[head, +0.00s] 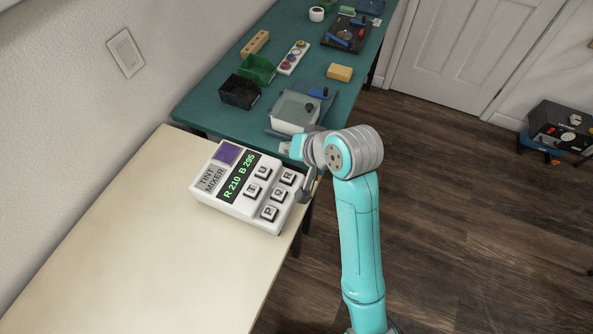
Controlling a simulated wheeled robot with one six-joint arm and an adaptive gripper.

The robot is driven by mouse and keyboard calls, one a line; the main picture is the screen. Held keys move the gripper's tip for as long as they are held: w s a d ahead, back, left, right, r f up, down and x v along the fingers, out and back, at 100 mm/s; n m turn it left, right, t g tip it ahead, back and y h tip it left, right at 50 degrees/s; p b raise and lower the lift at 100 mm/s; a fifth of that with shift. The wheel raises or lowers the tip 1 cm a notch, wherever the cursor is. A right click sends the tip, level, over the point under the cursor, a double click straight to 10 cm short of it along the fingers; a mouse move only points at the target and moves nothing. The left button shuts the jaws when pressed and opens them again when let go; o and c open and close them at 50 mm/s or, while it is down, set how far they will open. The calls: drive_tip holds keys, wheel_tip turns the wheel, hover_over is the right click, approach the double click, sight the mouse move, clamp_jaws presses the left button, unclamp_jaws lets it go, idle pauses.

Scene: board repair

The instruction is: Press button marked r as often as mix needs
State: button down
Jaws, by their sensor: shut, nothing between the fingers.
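The white tint mixer (236,206) stands on the pale table, labelled TINT MIXER. Its dark display (239,178) reads R 210 B 295 in green, and a purple swatch (228,153) shows above the label. Several square grey buttons sit on its face. The button that looks marked R (287,177) is at the upper right, nearest my arm. Others seem to be marked Q (277,195) and P (270,212).
The pale table (130,260) is clear left of and in front of the mixer. Behind, a green bench (205,120) holds a clear-lidded box (295,112), a black bin (239,91), a green bin (257,69) and a yellow block (340,73).

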sight(285, 172)
idle(0.3)
drive_tip(key=shift+f, duration=4.4)
drive_tip(key=shift+f, duration=0.1)
drive_tip(key=shift+f, duration=0.3)
drive_tip(key=shift+f, duration=0.55)
drive_tip(key=shift+r, duration=0.95)
drive_tip(key=shift+r, duration=2.55)
